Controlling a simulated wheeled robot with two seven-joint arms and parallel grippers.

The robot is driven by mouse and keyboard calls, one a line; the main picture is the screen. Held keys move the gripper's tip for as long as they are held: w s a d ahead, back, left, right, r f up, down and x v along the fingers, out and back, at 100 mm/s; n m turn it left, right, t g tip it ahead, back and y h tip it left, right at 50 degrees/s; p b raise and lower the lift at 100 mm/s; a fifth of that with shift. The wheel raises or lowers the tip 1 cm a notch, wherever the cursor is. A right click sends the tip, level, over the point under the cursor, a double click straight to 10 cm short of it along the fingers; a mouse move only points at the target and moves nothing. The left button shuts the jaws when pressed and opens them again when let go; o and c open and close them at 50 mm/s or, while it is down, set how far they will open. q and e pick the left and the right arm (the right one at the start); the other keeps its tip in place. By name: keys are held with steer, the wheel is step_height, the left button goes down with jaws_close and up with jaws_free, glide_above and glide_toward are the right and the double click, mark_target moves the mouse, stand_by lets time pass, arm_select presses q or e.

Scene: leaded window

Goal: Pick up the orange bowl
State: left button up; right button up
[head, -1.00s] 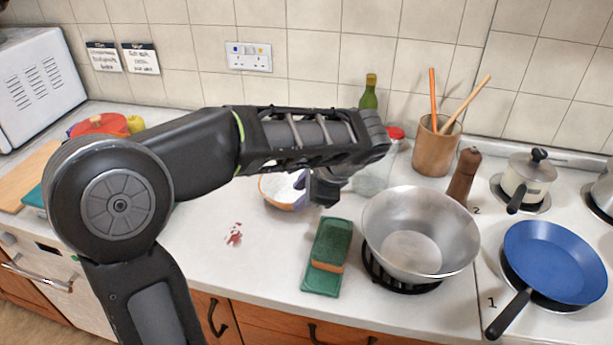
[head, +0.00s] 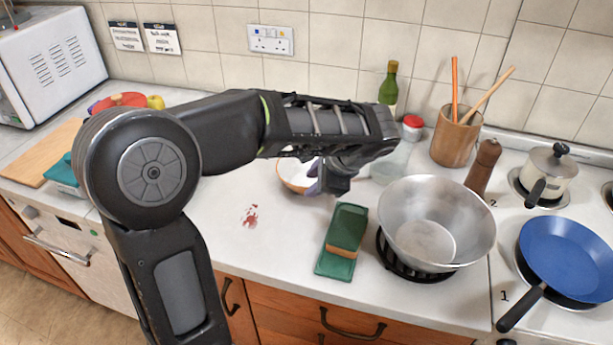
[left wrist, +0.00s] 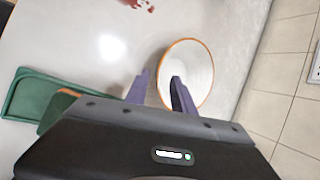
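The orange bowl (head: 288,178), white inside with an orange rim, stands on the white counter, partly hidden behind my left gripper in the head view. In the left wrist view the bowl (left wrist: 198,62) lies just ahead of the fingers. My left gripper (head: 325,182) is open and empty, with purple fingers. In the left wrist view the left gripper (left wrist: 158,86) has one finger overlapping the bowl's inside and the other outside its rim. I cannot tell whether either finger touches the bowl. My right gripper is not in view.
A green tray (head: 328,265) with a sponge (head: 342,250) lies in front of the bowl. A steel wok (head: 437,215) stands to the right. A red-capped jar (head: 392,165) and a green bottle (head: 389,88) stand behind. The counter has a red stain (head: 250,215).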

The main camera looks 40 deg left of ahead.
mark_target(305, 187)
arm_select(q)
steer(key=p+x, duration=0.1)
steer(key=x, duration=0.4)
steer(key=shift+c, duration=0.5)
jaws_close()
stand_by(1.3)
